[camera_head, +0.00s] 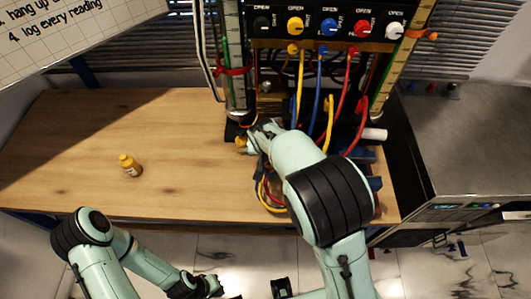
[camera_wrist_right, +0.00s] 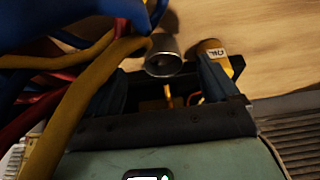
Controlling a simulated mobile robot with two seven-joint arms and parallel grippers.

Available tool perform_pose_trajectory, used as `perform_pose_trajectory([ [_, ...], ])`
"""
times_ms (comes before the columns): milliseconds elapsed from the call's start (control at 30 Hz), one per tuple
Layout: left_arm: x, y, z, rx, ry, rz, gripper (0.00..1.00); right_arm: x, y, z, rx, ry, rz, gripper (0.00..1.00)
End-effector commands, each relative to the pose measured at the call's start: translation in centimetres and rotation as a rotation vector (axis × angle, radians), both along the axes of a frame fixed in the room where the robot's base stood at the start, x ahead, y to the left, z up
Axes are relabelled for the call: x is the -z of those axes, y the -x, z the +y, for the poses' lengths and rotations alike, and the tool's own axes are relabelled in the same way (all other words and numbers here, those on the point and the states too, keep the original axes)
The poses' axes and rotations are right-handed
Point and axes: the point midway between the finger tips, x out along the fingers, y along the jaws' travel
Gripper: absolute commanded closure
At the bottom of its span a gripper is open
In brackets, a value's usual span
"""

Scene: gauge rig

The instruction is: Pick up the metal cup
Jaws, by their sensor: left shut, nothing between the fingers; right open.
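The metal cup (camera_wrist_right: 163,56) shows in the right wrist view as a small grey open cylinder, just ahead of my right gripper and between the lines of its fingers. My right gripper (camera_wrist_right: 165,82) is open, with dark fingers on either side; nothing is held. In the head view my right gripper (camera_head: 248,139) is at the back of the table by the rig, mostly hidden by its own arm, and I cannot make out the cup there. My left gripper (camera_head: 218,288) is shut and empty, low at the front, away from the table top.
Thick coloured hoses (camera_wrist_right: 75,100) crowd the left side of the wrist view.

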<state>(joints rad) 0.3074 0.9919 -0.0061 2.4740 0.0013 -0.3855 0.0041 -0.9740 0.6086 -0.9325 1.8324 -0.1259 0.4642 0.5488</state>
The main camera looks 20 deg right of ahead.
Motion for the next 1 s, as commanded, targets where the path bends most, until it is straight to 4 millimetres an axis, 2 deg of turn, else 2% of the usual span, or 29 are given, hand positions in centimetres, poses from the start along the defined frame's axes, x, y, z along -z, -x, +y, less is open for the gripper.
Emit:
perform_pose_trajectory([
  [100,0.2,0.1,0.0,0.000,0.000,0.000,1.00,1.4,-0.6,-0.2,0.002,0.000,0.000,0.12],
  [267,0.1,0.0,0.0,0.000,0.000,0.000,1.00,2.2,-1.1,-0.3,0.001,0.001,0.000,0.12],
  [600,-0.1,-0.1,0.0,0.000,-0.001,-0.002,1.00,6.0,-3.3,-0.9,0.002,0.000,-0.001,0.12],
  [867,0.0,-0.1,0.0,0.000,0.000,-0.001,1.00,6.3,-3.4,-0.9,0.000,-0.002,-0.002,0.12],
  [900,0.0,-0.1,0.0,-0.001,-0.001,-0.002,1.00,6.3,-3.4,-0.9,0.000,-0.002,-0.002,0.19],
  [967,0.0,-0.1,0.0,-0.001,-0.001,-0.002,1.00,6.3,-3.4,-0.9,0.000,-0.002,-0.002,0.38],
  [1000,-0.1,-0.1,0.0,-0.001,-0.001,-0.002,1.00,6.3,-3.4,-0.9,0.001,-0.001,-0.001,0.51],
])
